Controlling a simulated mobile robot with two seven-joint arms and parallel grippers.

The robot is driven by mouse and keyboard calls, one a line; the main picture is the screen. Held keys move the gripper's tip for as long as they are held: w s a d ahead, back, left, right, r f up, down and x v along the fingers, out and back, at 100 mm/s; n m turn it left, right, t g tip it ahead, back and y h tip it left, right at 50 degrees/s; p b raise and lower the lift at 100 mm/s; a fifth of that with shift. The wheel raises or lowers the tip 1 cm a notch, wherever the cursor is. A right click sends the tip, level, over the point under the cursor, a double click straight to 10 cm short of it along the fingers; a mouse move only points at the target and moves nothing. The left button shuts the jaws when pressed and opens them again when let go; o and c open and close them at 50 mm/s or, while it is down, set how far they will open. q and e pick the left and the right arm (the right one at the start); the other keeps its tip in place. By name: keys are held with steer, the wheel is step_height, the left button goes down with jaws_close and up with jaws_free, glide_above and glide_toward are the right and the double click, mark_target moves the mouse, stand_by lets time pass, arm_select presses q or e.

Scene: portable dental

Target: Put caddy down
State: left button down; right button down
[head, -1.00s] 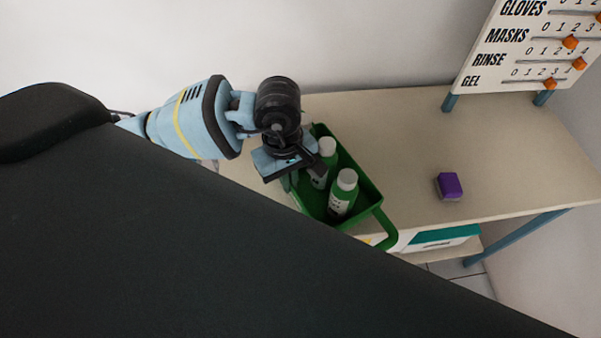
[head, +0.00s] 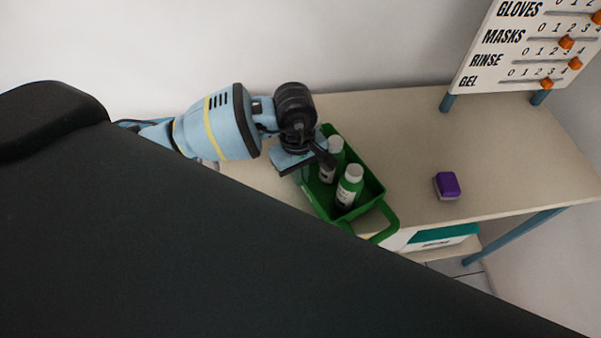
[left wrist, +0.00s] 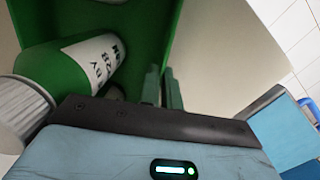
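The green caddy (head: 374,190) is over the front left part of the table, with white-capped green bottles (head: 350,186) standing in it. A green loop handle (head: 388,232) shows at its near end. My left gripper (head: 309,163) is at the caddy's left side and appears shut on it; the fingertips are hidden. In the left wrist view the caddy's green interior (left wrist: 150,30) and a bottle (left wrist: 70,68) lie just past the gripper. I cannot tell whether the caddy's base touches the table. My right gripper is out of view.
The beige table (head: 430,130) is clear to the right of the caddy, except for a purple block (head: 447,185). A sign board with orange sliders (head: 530,45) stands at the back right. A teal-and-white box (head: 440,238) is below the tabletop. A dark surface fills the foreground.

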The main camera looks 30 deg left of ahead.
arm_select(q)
steer(key=shift+w, duration=0.1)
steer(key=c, duration=1.6)
jaws_free()
steer(key=shift+f, duration=0.1)
steer(key=shift+r, duration=0.3)
steer(key=r, duration=0.7)
steer(key=a+r, duration=0.1)
steer(key=r, duration=0.3)
steer(key=shift+w+r, duration=0.2)
steer(key=shift+r, duration=0.1)
